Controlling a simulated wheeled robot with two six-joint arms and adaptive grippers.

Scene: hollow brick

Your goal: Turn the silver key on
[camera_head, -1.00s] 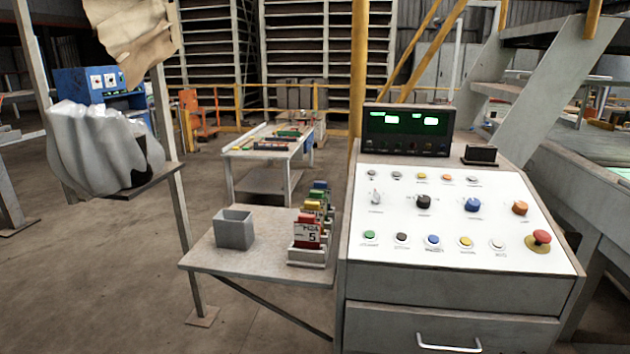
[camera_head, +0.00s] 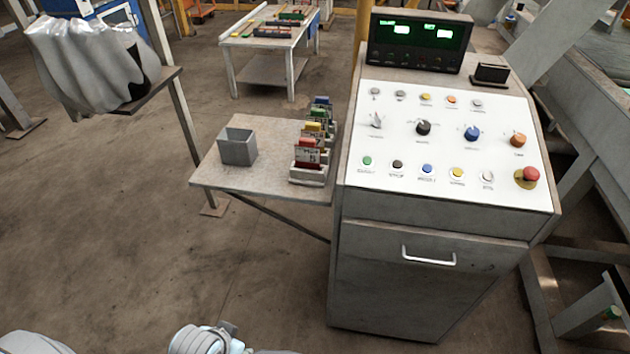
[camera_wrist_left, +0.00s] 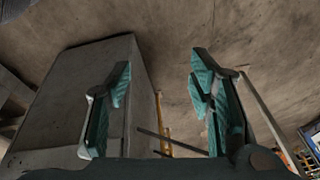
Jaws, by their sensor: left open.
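The silver key (camera_head: 376,121) sits at the left end of the knob row on the white sloped panel (camera_head: 400,183) of the control console. A black knob (camera_head: 423,127), a blue knob (camera_head: 471,133) and an orange knob (camera_head: 518,139) are to its right. My left gripper (camera_wrist_left: 160,90) shows in the left wrist view, open and empty, with two teal-padded fingers apart. A grey cabinet side (camera_wrist_left: 75,95) and the floor lie beyond it. The left fingers do not show in the head view, where only arm parts appear at the bottom edge. My right gripper is not in view.
A side shelf (camera_head: 265,182) left of the console bears a grey box (camera_head: 237,146) and a rack of coloured cards (camera_head: 309,150). A red emergency button (camera_head: 527,177) is at the panel's right. A drawer handle (camera_head: 428,258) juts from the front. Floor before the console is clear.

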